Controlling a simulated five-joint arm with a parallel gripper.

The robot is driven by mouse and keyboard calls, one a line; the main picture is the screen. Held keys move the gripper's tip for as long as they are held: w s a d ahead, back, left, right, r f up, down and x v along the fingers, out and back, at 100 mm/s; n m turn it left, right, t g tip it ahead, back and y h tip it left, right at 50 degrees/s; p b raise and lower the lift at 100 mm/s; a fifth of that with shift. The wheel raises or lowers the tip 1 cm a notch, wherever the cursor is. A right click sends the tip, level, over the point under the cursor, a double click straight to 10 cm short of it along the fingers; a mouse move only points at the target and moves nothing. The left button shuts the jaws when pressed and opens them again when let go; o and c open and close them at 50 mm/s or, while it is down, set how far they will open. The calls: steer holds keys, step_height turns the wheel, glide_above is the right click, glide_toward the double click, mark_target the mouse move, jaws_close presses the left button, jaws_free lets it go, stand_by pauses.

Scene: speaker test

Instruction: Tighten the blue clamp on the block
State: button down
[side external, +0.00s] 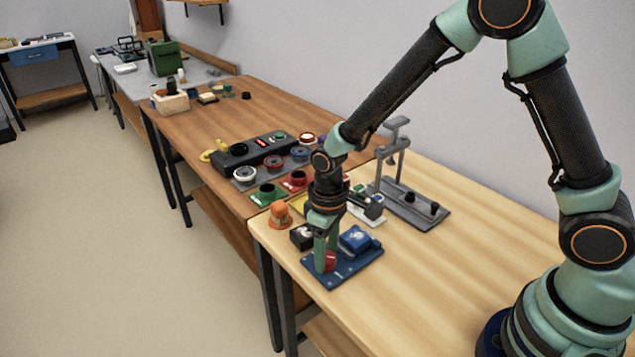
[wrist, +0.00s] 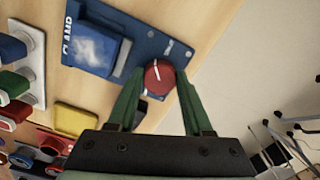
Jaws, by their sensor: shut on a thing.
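The blue clamp (side external: 313,277) is a flat blue base plate near the front edge of the light wooden table. A raised blue block-like part (side external: 356,240) sits on it; it also shows in the wrist view (wrist: 96,48), where the plate is lettered "CLAMP". A round red knob (wrist: 159,78) with a white line stands at the plate's other end. My gripper (side external: 325,262) points down over this end, its green fingers shut on the red knob, one on each side. In the side view the fingers partly hide the knob.
A small black box (side external: 303,237) and an orange knob-like thing (side external: 280,214) stand close behind the clamp. A grey press stand (side external: 417,210) is farther back. A yellow piece (wrist: 76,118) lies near the clamp. The table's right part is clear.

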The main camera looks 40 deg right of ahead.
mark_target(327, 257)
steer(key=shift+m, duration=1)
steer(key=c, duration=0.6)
jaws_free()
step_height(327, 257, up, 12)
steer(key=shift+r, duration=0.15)
steer(key=s+d+r+m+t, duration=0.2)
steer(key=s+d+r+t, duration=0.3)
steer(key=s+d+r, duration=0.3)
steer(key=d+r, duration=0.2)
steer(key=d, duration=0.1)
steer(key=shift+s+d+r+t, duration=0.2)
steer(key=shift+s+d+t, duration=0.1)
steer(key=shift+s, duration=0.05)
